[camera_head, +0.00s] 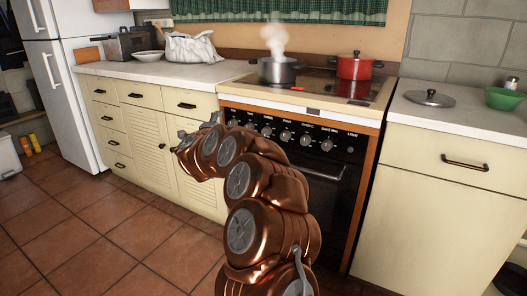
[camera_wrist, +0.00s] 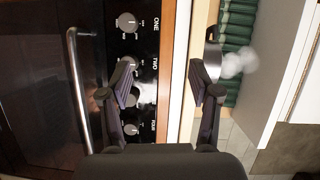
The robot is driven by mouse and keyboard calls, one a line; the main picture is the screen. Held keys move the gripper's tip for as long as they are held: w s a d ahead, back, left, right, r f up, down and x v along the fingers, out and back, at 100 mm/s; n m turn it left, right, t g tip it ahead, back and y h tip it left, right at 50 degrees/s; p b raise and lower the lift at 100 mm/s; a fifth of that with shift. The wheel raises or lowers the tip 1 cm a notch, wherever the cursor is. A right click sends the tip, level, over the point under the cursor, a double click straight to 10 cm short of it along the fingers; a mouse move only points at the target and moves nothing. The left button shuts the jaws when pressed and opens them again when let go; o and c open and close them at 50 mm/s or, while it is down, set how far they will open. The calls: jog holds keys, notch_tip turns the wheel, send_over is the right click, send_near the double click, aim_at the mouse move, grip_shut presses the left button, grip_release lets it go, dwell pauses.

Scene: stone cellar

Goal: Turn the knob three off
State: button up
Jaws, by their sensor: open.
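The stove's control panel has a row of silver knobs below printed labels. In the wrist view I read ONE over its knob (camera_wrist: 127,22), TWO, and FOUR over its knob (camera_wrist: 131,129). Between TWO and FOUR is knob three (camera_wrist: 134,96), partly covered by a finger; its label is not readable and its setting is unclear. My gripper (camera_wrist: 162,90) is open and empty, its fingers spread in front of the panel, one over the knobs and one past the panel's upper edge.
A steaming grey pot (camera_head: 277,71) and a red pot (camera_head: 354,66) stand on the cooktop. The oven handle (camera_wrist: 76,85) runs below the knobs. A lid (camera_head: 430,98) and a green bowl (camera_head: 503,99) rest on the right counter.

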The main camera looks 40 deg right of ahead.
aim_at(265, 133)
jog(key=s+d+f+m+g+h+b, duration=0.35)
jog(key=s+d+f+m+g, duration=0.2)
jog(key=s+d+f, duration=0.35)
jog(key=shift+w+d+r, duration=0.25)
jog(key=shift+w+d, duration=0.45)
jog(key=shift+d, duration=0.6)
jog(key=shift+w+d+r, duration=0.3)
jog(key=shift+w+d, duration=0.35)
jog(key=shift+d, duration=0.7)
jog(key=shift+w+d+r, duration=0.25)
jog(key=shift+w+d, duration=0.45)
jog(key=shift+d, duration=0.6)
jog(key=shift+c, duration=0.3)
jog(key=c, duration=1.1)
